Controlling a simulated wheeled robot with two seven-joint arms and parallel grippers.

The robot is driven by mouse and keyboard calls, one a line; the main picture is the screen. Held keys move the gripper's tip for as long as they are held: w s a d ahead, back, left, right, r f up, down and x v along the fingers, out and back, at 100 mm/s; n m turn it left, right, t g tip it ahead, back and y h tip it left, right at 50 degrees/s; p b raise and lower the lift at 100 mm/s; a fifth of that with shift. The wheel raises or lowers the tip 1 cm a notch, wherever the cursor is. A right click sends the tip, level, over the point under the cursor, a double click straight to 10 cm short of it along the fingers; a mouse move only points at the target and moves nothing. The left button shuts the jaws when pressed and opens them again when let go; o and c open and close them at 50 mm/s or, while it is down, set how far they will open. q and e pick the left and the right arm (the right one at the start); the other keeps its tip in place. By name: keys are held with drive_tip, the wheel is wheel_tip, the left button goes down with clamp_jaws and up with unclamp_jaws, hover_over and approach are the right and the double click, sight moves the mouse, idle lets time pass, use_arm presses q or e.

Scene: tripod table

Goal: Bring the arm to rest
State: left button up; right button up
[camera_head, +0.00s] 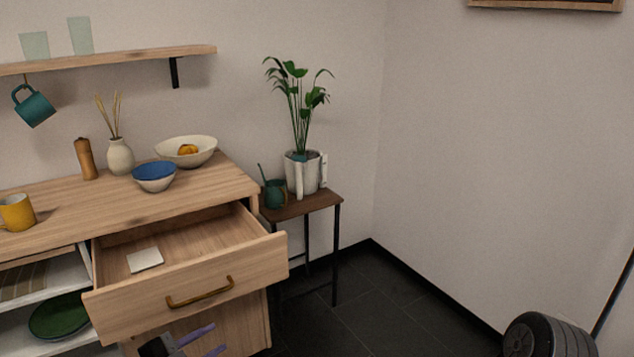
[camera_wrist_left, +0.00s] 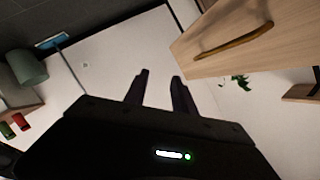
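My left gripper (camera_head: 203,341) is low in the head view, in front of the cabinet and below the drawer handle. In the left wrist view its two dark fingers (camera_wrist_left: 159,80) stand apart with nothing between them. The open drawer (camera_head: 190,294) has a brass handle (camera_head: 200,292) and holds a flat white piece (camera_head: 145,260). The drawer front also shows in the left wrist view (camera_wrist_left: 245,25), beyond the fingers and to the right. My gripper looks clear of the handle. My right gripper is in neither view.
The wooden cabinet top (camera_head: 215,185) carries a yellow mug (camera_head: 17,212), a blue bowl (camera_head: 154,177), a cream bowl (camera_head: 200,150) and a vase (camera_head: 120,157). A small side table (camera_head: 318,201) holds a potted plant (camera_head: 296,100) and a green cup (camera_head: 275,194). Dark floor (camera_head: 375,300) is clear right of the drawer.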

use_arm(q)
drive_tip(key=s+d+f+n+g+y, duration=0.1)
drive_tip(key=s+f+n+g+y, duration=0.1)
drive_tip(key=f+n, duration=0.6)
drive_tip(key=s+f+n+g+y, duration=0.25)
drive_tip(key=f+n, duration=0.25)
drive_tip(key=f, duration=0.5)
drive_tip(key=s+d+f+n+g+h, duration=0.15)
drive_tip(key=s+d+f+g, duration=0.25)
drive_tip(key=s+d+f, duration=0.45)
drive_tip(key=s+d+f+n+g, duration=0.35)
drive_tip(key=s+f, duration=0.25)
drive_tip(key=s, duration=0.6)
wheel_tip(320, 180, up, 16)
drive_tip(key=d+m+p, duration=0.1)
drive_tip(key=p, duration=1.4)
drive_tip(key=shift+d+p, duration=0.2)
drive_tip(key=shift+p, duration=0.2)
